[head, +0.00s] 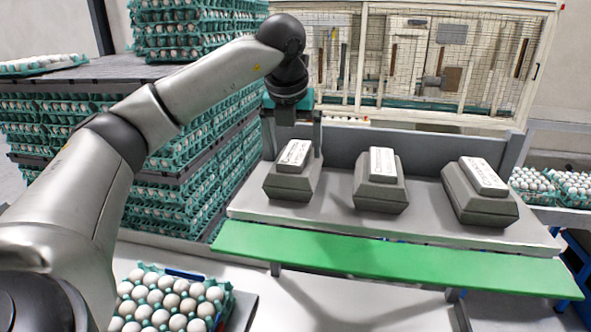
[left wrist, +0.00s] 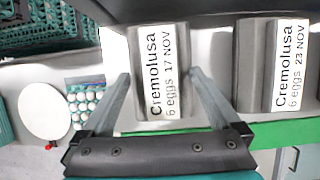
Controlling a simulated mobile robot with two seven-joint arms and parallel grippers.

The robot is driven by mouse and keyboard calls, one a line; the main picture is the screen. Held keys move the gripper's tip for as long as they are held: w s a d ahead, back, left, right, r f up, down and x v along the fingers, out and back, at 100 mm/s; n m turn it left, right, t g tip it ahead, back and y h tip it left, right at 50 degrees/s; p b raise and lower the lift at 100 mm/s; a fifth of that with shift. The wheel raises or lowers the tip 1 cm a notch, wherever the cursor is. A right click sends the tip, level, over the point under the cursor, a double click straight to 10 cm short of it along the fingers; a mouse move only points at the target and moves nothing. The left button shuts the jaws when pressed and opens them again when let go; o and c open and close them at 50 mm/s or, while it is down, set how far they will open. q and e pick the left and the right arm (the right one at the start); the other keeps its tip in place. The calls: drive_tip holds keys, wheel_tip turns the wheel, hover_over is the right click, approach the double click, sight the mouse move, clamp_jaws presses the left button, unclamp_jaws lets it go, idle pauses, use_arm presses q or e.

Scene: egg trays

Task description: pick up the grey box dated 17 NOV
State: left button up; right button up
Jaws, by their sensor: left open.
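The grey box dated 17 NOV (left wrist: 138,60) sits between my finger tips in the left wrist view; its white label reads Cremolusa, 6 eggs. In the head view it is the leftmost grey box (head: 290,187) on the grey shelf (head: 335,211). My left gripper (head: 293,148) is open above this box, pointing down, with one finger towards each side. In the left wrist view the fingers (left wrist: 158,76) flank the box; whether they touch it I cannot tell. My right gripper is not in view.
The box dated 23 NOV (left wrist: 250,62) is the middle grey box (head: 380,192) in the head view. A third grey box (head: 478,206) stands at right, its date unreadable. A green strip (head: 390,260) runs along the front. Stacked egg trays (head: 180,190) stand close at left.

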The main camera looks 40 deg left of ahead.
use_arm(q)
drive_tip(key=shift+f, duration=0.25)
idle(0.5)
clamp_jaws()
idle(0.6)
drive_tip(key=shift+r, duration=0.1)
